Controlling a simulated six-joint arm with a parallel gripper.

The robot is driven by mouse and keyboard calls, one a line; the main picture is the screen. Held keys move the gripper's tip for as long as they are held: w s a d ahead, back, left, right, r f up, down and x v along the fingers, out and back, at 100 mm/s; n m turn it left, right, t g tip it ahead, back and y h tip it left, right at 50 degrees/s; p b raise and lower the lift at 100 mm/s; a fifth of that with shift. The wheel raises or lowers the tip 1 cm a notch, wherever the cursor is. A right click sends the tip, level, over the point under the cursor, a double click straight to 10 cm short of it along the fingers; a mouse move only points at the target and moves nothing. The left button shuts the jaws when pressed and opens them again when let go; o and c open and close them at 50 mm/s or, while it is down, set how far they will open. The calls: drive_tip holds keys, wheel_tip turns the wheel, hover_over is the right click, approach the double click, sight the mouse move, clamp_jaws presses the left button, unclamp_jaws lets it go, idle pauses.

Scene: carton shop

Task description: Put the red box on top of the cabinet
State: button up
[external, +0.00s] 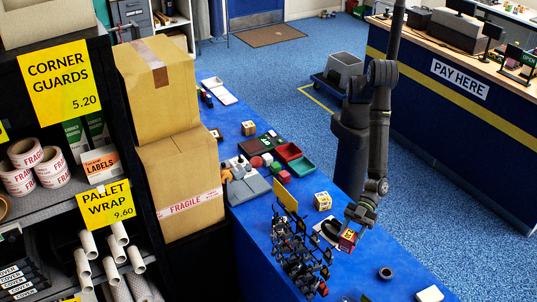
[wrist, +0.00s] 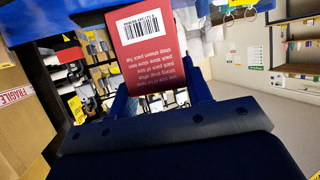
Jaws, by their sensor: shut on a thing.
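My gripper (external: 352,229) is at the right edge of the blue counter, pointing down, shut on a small red box (external: 347,241). In the wrist view the red box (wrist: 160,65) is large between the two blue fingers, with a white barcode label and upside-down printing facing the camera. The box appears raised above the counter, but the gap is unclear. A grey cabinet (external: 133,22) stands far back left, with its top cut off by the frame. I cannot tell whether it is the task's cabinet.
Open floor lies to the right.

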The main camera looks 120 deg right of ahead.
drive_tip(key=shift+s+a+f, duration=0.15)
drive_tip(key=shift+a+f, duration=0.3)
drive_tip(key=shift+f, duration=0.5)
drive_tip(key=shift+s+a+f, duration=0.1)
drive_tip(key=shift+a+f, duration=0.3)
drive_tip(key=shift+f, duration=0.5)
drive_tip(key=shift+s+a+f, duration=0.15)
drive_tip(key=shift+a+f, duration=0.3)
drive_tip(key=shift+f, duration=0.5)
drive_tip(key=o, duration=1)
drive_tip(key=shift+f, duration=0.15)
drive_tip(key=shift+s+r, duration=0.15)
drive_tip(key=shift+r, duration=0.1)
drive_tip(key=v, duration=1.1)
drive_tip(key=shift+s+d, duration=0.25)
drive_tip(key=shift+s, duration=0.05)
